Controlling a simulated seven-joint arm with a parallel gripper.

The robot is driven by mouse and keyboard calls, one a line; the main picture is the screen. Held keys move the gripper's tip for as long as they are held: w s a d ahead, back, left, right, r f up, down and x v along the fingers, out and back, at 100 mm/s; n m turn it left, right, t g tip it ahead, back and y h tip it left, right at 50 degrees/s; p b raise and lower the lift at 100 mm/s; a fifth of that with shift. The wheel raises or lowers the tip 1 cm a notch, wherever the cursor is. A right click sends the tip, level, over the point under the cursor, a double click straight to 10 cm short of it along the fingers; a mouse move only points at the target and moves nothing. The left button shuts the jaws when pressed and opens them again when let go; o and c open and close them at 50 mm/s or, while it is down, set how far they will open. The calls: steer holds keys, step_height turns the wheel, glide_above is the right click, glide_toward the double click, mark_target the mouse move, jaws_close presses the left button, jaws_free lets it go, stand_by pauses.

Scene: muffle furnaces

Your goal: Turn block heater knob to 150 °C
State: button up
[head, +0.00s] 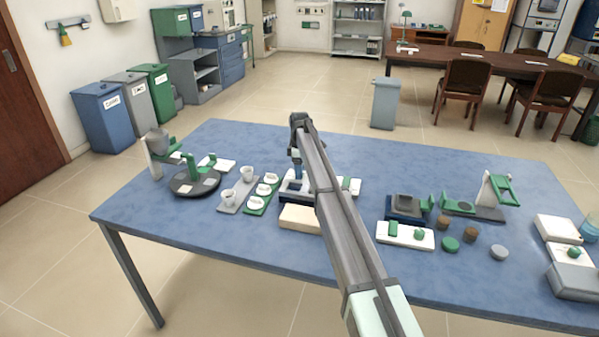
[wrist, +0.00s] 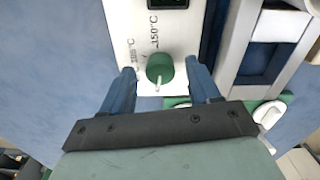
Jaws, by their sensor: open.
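The block heater's green round knob (wrist: 160,66) sits on a white panel (wrist: 135,15) in the wrist view. The labels 105 °C and 150 °C are printed beside it, with a dark display above. A small pale mark shows at the knob's lower edge, on the side away from the labels. My gripper (wrist: 159,72) is open, with one blue finger on each side of the knob. Gaps show between the fingers and the knob. In the head view my gripper (head: 296,168) points down over the block heater (head: 292,187), which it partly hides; the knob cannot be made out there.
A pale block (head: 300,218) lies in front of the heater. Left of it are a green tray (head: 257,209) with white dishes and a grey tray (head: 229,208) with cups. A dark-topped device (head: 404,208) stands to the right. The table's front left is clear.

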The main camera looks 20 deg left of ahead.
steer(key=shift+f, duration=0.6)
steer(key=shift+c, duration=0.2)
steer(key=c, duration=1)
